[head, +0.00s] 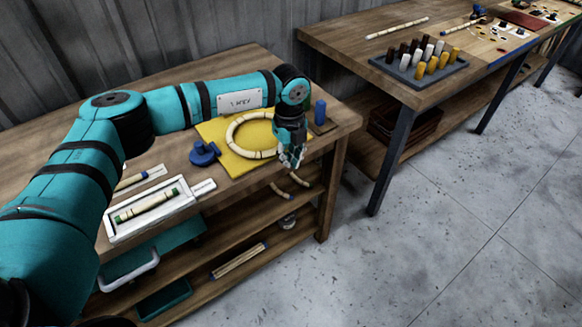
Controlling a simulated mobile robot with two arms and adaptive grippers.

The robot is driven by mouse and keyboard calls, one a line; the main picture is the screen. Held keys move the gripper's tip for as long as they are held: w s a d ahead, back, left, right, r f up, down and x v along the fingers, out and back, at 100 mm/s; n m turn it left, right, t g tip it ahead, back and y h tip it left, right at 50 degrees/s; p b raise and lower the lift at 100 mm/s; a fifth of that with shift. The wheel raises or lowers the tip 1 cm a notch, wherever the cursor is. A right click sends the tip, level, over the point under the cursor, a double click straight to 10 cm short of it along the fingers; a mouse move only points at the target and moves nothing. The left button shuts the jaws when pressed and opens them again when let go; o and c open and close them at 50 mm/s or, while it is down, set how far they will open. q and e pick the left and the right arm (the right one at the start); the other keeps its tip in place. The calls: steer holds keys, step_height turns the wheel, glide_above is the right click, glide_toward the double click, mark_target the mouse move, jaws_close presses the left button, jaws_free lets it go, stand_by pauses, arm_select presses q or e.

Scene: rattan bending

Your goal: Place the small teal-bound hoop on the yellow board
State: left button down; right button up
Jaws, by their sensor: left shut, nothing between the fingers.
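A yellow board (207,130) lies on the wooden bench by the wall. A cream rattan hoop (229,138) with dark bindings lies on it; the binding colour is too small to tell, so I cannot say whether it is the teal-bound one. No other whole hoop shows. My left gripper (291,161) points down at the board's right side, just right of the hoop. It is shut and empty. It hides the hoop's right edge, and I cannot tell whether it touches the hoop. My right gripper is not in view.
A blue clamp-like object (204,153) sits at the board's left edge, and a blue cylinder (320,112) stands right of it. A white tray (152,208) holds a rattan stick. Curved rattan pieces (283,190) lie lower down. A second bench (345,40) holds a peg block (424,67).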

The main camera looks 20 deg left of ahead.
arm_select(q)
step_height(320, 180, up, 7)
steer(key=b, duration=0.1)
steer(key=shift+w+a, duration=0.15)
steer(key=shift+a, duration=0.1)
steer(key=c, duration=2)
jaws_free()
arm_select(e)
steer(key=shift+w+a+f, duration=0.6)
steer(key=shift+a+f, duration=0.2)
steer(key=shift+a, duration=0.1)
